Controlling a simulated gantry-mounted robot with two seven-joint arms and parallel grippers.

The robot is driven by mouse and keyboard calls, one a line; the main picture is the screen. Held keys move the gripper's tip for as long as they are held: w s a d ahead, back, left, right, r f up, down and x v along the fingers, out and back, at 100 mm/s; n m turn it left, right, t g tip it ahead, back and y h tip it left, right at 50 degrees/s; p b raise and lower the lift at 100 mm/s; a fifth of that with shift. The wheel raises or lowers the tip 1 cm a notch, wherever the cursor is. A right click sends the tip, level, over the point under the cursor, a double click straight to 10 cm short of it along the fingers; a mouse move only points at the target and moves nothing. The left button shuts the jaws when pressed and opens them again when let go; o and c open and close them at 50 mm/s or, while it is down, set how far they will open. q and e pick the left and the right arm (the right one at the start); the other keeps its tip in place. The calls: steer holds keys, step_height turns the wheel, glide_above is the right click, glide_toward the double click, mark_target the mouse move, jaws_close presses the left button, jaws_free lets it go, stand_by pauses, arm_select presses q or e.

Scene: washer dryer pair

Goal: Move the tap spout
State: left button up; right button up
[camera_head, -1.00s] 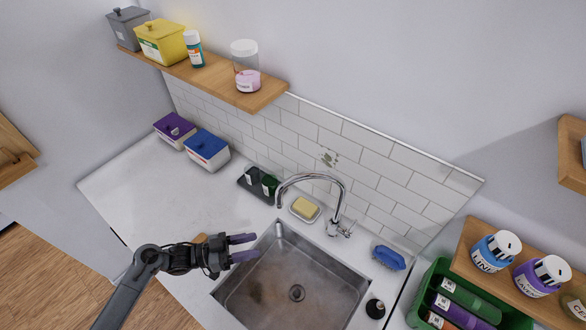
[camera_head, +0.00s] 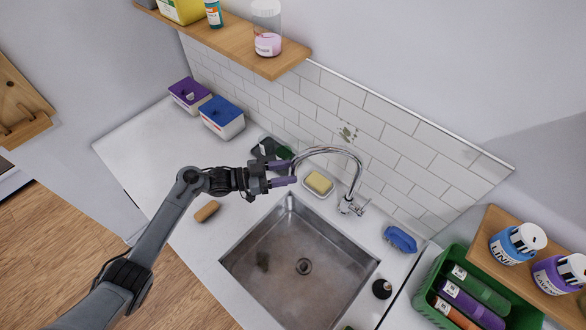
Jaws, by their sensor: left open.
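The chrome tap spout (camera_head: 333,149) arches from its base behind the sink toward the left, with its outlet end near my left gripper. The tap base with its lever (camera_head: 352,204) stands at the sink's back right. My left gripper (camera_head: 294,172) is open, its two purple fingers pointing right, close to the spout's end. I cannot tell whether a finger touches the spout. The metal sink (camera_head: 240,252) lies below and in front. My right gripper is not in view.
A yellow sponge (camera_head: 319,183) on a dish sits behind the sink. A blue brush (camera_head: 400,239) and dark bottle (camera_head: 382,288) stand right of it. A brown brush (camera_head: 207,211) lies left. A wooden shelf (camera_head: 225,45) overhangs the back left.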

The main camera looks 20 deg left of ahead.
arm_select(q)
steer(key=shift+x, duration=1.1)
jaws_close()
